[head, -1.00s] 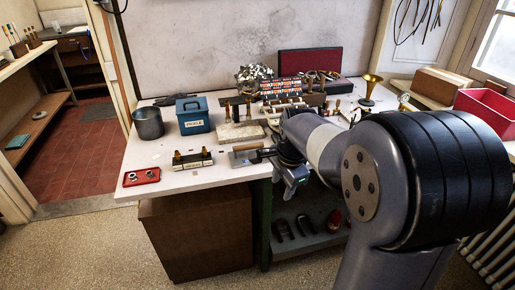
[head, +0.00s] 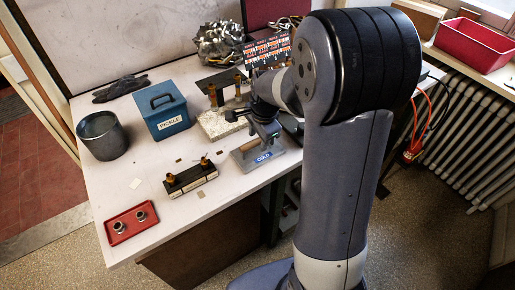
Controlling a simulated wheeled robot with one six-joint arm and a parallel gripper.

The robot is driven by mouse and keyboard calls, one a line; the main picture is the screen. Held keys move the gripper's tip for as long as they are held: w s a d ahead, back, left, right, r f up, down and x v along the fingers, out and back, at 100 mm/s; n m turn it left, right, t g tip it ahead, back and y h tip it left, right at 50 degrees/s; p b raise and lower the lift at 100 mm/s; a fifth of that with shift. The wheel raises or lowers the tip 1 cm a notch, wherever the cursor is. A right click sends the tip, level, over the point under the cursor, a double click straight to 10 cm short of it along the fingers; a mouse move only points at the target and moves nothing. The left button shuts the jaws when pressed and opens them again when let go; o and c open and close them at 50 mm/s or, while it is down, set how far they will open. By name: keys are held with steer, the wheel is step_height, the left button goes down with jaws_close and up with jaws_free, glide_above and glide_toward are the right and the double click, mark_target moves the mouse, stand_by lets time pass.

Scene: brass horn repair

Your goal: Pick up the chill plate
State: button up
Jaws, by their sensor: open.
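The chill plate (head: 280,160) is a flat grey plate with a blue COLD label and a short wooden handle. It lies near the table's front edge, in the middle of the head view. My gripper (head: 266,138) is just above the plate's back side, pointing down. It is open, with nothing seen between its jaws. The fingertips are small and dark here, so I cannot tell whether they touch the plate.
A black block with brass fittings (head: 190,179) stands left of the plate, and a red tray (head: 131,225) lies farther left. Behind are a blue PICKLE box (head: 168,112), a grey pot (head: 102,137) and a pale stone slab (head: 215,124).

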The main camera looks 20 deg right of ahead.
steer(key=shift+w+f, duration=0.2)
steer(key=shift+f, duration=1.05)
steer(key=shift+c, duration=0.4)
steer(key=shift+r, duration=0.1)
jaws_close()
